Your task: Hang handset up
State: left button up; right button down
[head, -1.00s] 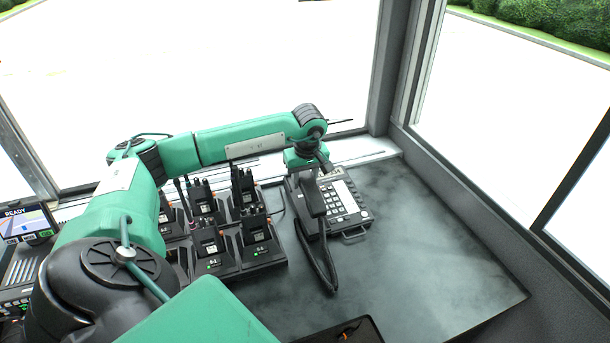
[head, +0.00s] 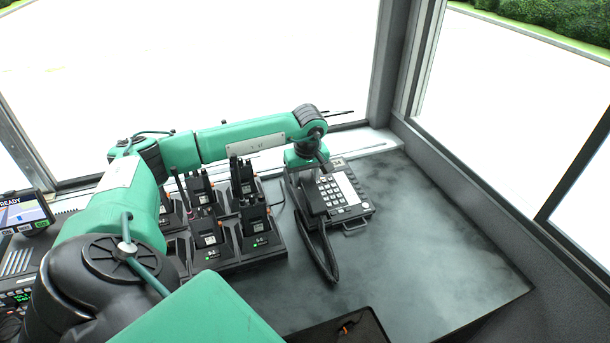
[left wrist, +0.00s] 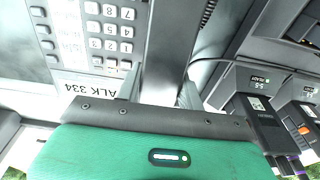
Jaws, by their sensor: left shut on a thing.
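The desk phone (head: 352,191) sits on the dark desk, with its keypad towards the right. The dark handset (head: 315,198) is upside the left part of the phone, over its cradle side. I cannot tell whether it rests in the cradle or hovers just above it. My left gripper (head: 309,172) is shut on the handset from above; the wrist partly hides the grip. In the left wrist view, the grey handset (left wrist: 167,45) runs between the fingers, beside the keypad (left wrist: 108,30). My right gripper is not in view.
Several handheld radios in chargers (head: 222,228) stand close to the left of the phone. A dark tray (head: 345,330) lies at the front edge. The window sill (head: 375,146) runs behind. The desk right of the phone is clear.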

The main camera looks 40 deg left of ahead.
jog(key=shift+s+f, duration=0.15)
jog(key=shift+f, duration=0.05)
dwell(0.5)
pick_arm(q)
jog(key=o, duration=1.2)
jog(key=shift+f, duration=0.1)
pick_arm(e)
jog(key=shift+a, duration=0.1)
pick_arm(q)
jog(key=r, duration=0.4)
jog(key=d+r+b, duration=0.1)
jog(key=r, duration=0.4)
jog(key=s+r, duration=0.1)
jog(key=r, duration=0.3)
jog(key=shift+d+r, duration=0.35)
jog(key=shift+r, duration=0.05)
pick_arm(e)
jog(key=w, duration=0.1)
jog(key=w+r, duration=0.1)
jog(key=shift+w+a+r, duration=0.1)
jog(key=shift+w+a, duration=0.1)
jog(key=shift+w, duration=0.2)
